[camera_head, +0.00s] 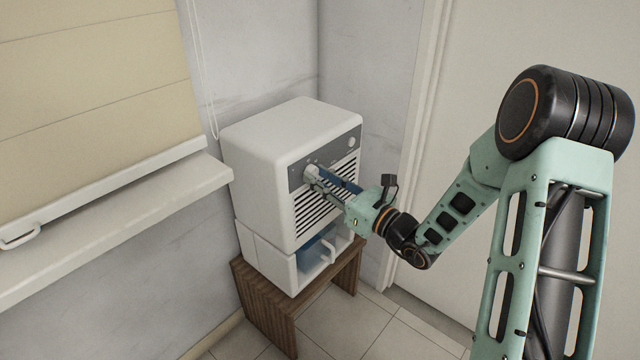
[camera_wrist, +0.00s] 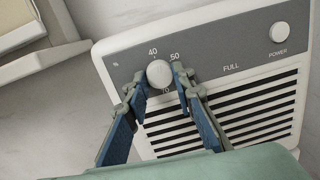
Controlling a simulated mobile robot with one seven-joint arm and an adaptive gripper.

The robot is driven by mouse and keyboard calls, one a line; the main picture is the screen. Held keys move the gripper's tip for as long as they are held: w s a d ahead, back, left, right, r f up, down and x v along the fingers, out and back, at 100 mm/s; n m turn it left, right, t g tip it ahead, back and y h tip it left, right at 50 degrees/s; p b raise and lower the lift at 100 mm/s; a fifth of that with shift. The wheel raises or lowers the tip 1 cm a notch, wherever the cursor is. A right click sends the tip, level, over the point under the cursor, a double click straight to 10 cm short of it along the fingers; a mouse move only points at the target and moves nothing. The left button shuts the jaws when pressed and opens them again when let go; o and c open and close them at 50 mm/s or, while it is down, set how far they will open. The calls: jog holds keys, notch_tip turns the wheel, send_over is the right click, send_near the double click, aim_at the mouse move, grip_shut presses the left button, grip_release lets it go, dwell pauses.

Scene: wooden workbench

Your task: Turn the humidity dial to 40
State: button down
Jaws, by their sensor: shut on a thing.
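The white dehumidifier (camera_head: 284,147) stands in the corner with its dark control panel facing my arm. The white round humidity dial (camera_wrist: 159,73) is on the panel in the wrist view, with 40 at its upper left, 50 at its upper right and 70 below. No pointer mark is clear on the dial, so I cannot tell its setting. My gripper (camera_wrist: 158,85) is shut on the dial, one finger at each side. In the head view my gripper (camera_head: 314,176) reaches the panel and mostly hides the dial.
A white power button (camera_wrist: 279,32) is at the panel's right, past the FULL label. Slatted vents and a water tank (camera_head: 318,255) are below. The unit sits on a wooden stand (camera_head: 262,300). A window sill (camera_head: 110,225) is at left, a door (camera_head: 520,60) at right.

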jog(key=shift+f+n+b, duration=0.1)
jog(key=shift+n+b, duration=0.55)
jog(key=shift+n, duration=0.85)
jog(key=c, duration=1.6)
grip_release()
jog(key=v, duration=1.2)
jog(key=shift+w+d, duration=0.1)
jog(key=shift+d, duration=0.05)
jog(key=shift+g, duration=0.3)
